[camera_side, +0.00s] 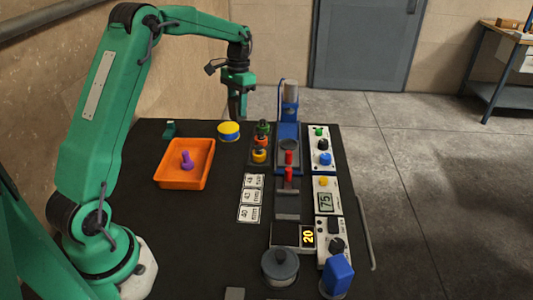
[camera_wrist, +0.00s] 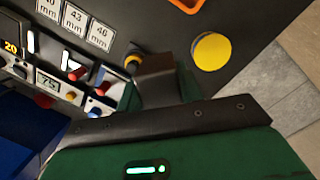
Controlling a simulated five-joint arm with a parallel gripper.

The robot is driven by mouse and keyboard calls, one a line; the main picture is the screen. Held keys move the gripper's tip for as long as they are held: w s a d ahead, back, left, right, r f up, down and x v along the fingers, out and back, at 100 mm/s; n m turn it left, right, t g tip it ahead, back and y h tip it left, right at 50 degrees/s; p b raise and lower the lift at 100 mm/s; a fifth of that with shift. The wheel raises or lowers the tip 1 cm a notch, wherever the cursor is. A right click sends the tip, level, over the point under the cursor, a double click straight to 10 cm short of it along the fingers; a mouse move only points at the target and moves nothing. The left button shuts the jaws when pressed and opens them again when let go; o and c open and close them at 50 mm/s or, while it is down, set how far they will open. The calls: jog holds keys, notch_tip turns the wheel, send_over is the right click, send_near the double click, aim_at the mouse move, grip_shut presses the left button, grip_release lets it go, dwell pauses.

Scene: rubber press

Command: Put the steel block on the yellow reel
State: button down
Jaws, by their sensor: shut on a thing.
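The yellow reel (camera_side: 229,131) stands upright on the dark table, right of the orange tray, with a yellow top and a blue band. Its round yellow top also shows in the wrist view (camera_wrist: 211,53), right of my gripper (camera_wrist: 158,88). My gripper is shut on the steel block (camera_wrist: 156,64), a grey-brown block between the green fingers. In the side view my gripper (camera_side: 237,112) points down, raised above the back edge of the table near the reel. The block is hard to make out there.
An orange tray (camera_side: 163,179) holds a purple object (camera_side: 187,160). A blue press (camera_side: 288,115) stands to the right, with control panels (camera_side: 322,142) beside it. Coloured pieces (camera_side: 260,155) stand between reel and press. Number cards (camera_side: 252,182) and a grey lidded pot (camera_side: 280,268) are nearer.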

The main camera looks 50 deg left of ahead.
jog(key=a+f, duration=0.1)
jog(key=a, duration=0.1)
jog(key=a+f, duration=0.1)
jog(key=a, duration=0.2)
jog(key=a+f, duration=0.2)
jog(key=shift+w+a+f, duration=0.1)
jog(key=shift+w+a, duration=0.1)
jog(key=shift+f, duration=0.15)
jog(key=shift+f, duration=1.9)
jog(key=c, duration=0.9)
grip_release()
jog(key=shift+f, duration=0.15)
jog(key=r, duration=0.4)
jog(key=w+r, duration=0.1)
jog(key=r, duration=0.7)
jog(key=shift+w, duration=0.35)
